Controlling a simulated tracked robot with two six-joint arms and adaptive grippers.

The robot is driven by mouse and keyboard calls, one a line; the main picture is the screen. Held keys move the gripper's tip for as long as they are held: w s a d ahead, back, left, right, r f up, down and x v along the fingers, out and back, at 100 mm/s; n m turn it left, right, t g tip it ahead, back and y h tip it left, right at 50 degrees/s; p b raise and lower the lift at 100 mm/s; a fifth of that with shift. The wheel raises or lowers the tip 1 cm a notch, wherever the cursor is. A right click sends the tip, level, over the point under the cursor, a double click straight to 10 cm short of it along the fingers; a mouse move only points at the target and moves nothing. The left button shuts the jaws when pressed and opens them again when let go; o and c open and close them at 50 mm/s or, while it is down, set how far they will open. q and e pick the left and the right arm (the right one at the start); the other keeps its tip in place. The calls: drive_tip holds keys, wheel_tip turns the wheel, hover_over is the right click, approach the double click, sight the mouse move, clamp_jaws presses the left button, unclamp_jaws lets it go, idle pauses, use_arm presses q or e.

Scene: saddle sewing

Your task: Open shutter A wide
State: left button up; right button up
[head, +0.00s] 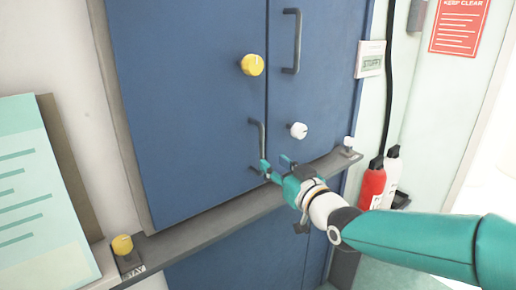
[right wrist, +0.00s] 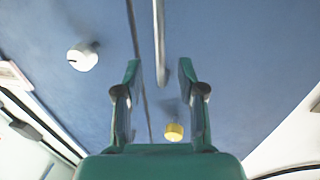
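Two blue shutters stand side by side and look closed, a left one (head: 185,100) and a right one (head: 318,95). No letter is readable on either, so I cannot tell which is A. The left shutter has a dark bar handle (head: 257,134) low near the seam; the right one has a handle (head: 298,40) higher up. My right gripper (head: 274,168) is at the lower end of the left shutter's handle. In the right wrist view its fingers (right wrist: 159,75) are apart, with a handle (right wrist: 159,40) in line between them; contact is unclear. My left gripper is out of view.
A yellow knob (head: 252,65) and a white knob (head: 298,130) stick out from the shutters. A grey ledge (head: 210,222) runs below, with a yellow knob (head: 122,245) and a white knob (head: 348,142). Red (head: 373,184) and white bottles stand at the right.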

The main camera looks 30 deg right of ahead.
sight(262, 154)
drive_tip(key=w, duration=0.2)
drive_tip(key=w+p, duration=0.1)
drive_tip(key=w, duration=0.2)
drive_tip(key=w+d+p, duration=0.1)
drive_tip(key=w, duration=0.1)
drive_tip(key=shift+w, duration=0.2)
drive_tip(key=shift+a, duration=0.1)
clamp_jaws()
